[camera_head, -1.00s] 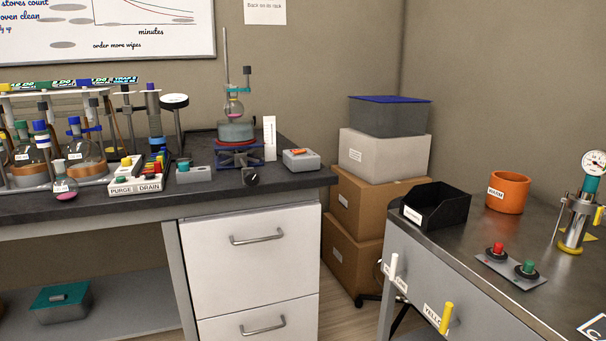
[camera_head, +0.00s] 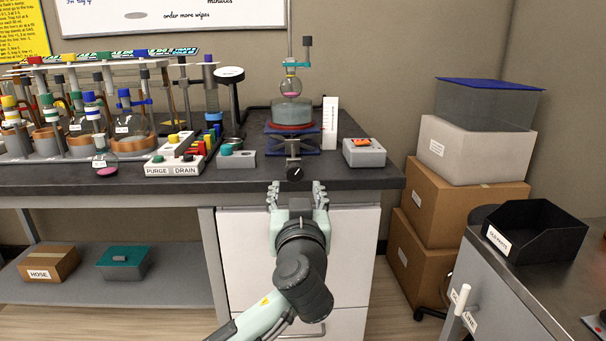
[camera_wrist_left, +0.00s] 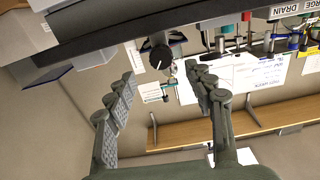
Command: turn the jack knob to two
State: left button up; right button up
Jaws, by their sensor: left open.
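The jack knob (camera_head: 294,173) is a small black round knob with a white pointer mark, at the front of the lab jack (camera_head: 309,138) on the dark bench. My left gripper (camera_head: 296,187) is open and empty, just below and in front of the knob. In the left wrist view the knob (camera_wrist_left: 161,58) shows beyond the two spread fingers, apart from them. A white scale card (camera_head: 330,124) stands right of the jack. Its markings are too small to read. My right gripper is not in view.
A grey box with an orange switch (camera_head: 364,153) sits right of the jack. A grey box with a teal button (camera_head: 236,156) and the purge and drain panel (camera_head: 174,170) sit to the left. White drawers (camera_head: 347,257) are below the bench edge.

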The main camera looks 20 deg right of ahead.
aim_at(294, 175)
pick_arm(q)
jog(key=x, duration=0.6)
jog(key=shift+w+a+p, duration=0.1)
jog(key=shift+p, duration=0.3)
jog(key=shift+w, duration=0.4)
jog(key=c, duration=1)
jog(key=shift+c, duration=0.6)
jog(key=shift+f, duration=0.15)
jog(key=shift+m+b, duration=0.8)
jog(key=shift+b, duration=0.45)
jog(key=shift+m, duration=0.7)
jog(key=shift+r+m+p, duration=0.2)
jog(key=shift+m+p, duration=0.5)
jog(key=shift+m, duration=0.1)
jog(key=shift+m+p, duration=0.6)
jog(key=shift+m, duration=0.6)
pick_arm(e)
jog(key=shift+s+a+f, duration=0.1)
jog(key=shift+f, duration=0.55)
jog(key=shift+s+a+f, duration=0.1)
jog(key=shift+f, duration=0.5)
